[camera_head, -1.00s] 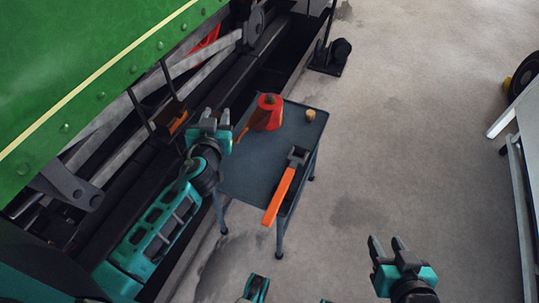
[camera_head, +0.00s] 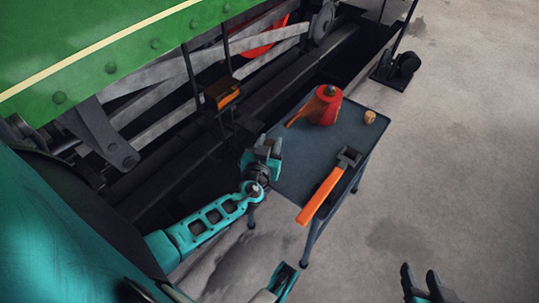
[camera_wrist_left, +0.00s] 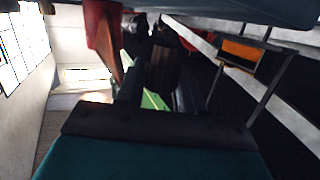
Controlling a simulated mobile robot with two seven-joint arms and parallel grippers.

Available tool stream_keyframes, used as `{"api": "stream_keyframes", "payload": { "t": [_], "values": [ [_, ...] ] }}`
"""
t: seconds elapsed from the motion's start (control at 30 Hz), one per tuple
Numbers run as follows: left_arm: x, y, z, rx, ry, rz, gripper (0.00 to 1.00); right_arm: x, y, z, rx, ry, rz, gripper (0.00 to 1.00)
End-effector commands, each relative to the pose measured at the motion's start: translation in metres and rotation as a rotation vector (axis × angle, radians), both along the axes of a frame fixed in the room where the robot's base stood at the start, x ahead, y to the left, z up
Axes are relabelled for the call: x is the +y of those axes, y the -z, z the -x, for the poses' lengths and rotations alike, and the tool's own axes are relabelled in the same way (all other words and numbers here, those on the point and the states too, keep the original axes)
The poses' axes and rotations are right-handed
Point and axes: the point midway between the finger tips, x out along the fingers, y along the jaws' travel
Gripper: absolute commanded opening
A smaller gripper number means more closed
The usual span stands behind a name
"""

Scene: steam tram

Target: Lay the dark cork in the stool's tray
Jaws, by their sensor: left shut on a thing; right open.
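The stool (camera_head: 300,180) is a small dark grey table with a rimmed tray top, standing beside the green tram. My left gripper (camera_head: 268,148) is at the tray's left edge; I cannot tell its exact height above it. It is shut on a dark brown piece, seemingly the dark cork (camera_wrist_left: 162,72), seen between the fingers in the left wrist view. The head view does not show the cork clearly. My right gripper (camera_head: 420,284) is open and empty at the lower right, away from the stool.
A red oil can (camera_head: 323,108) with an orange spout stands at the tray's back. A light cork (camera_head: 370,117) stands near its back right corner. The tray's middle is bare.

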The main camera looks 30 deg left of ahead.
Motion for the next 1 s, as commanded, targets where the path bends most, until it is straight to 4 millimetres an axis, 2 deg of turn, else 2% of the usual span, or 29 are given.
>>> {"api": "stream_keyframes", "payload": {
  "t": [0.1, 0.23, 0.63, 0.67, 0.9, 1.0],
  "values": [
    [0.000, 0.023, 0.000, 0.002, 0.000, -0.002, 0.09, 0.002, 0.012, 0.000, 0.007, -0.005, -0.001, 0.43],
    [0.000, 0.038, 0.000, 0.002, 0.000, -0.002, 0.09, 0.005, 0.012, -0.001, 0.004, -0.015, -0.006, 0.43],
    [0.000, 0.041, 0.000, 0.000, 0.000, -0.001, 0.09, 0.007, 0.005, -0.006, -0.010, -0.017, -0.009, 0.43],
    [0.000, 0.041, 0.000, 0.000, 0.000, -0.001, 0.39, 0.006, 0.005, -0.006, -0.010, -0.016, -0.008, 0.43],
    [0.000, 0.041, 0.000, 0.000, 0.000, 0.000, 0.62, 0.005, 0.006, -0.005, -0.009, -0.014, -0.006, 0.43],
    [0.000, 0.041, 0.000, 0.000, 0.000, 0.000, 0.64, 0.004, 0.007, -0.004, -0.005, -0.013, -0.006, 0.43]
  ]
}}
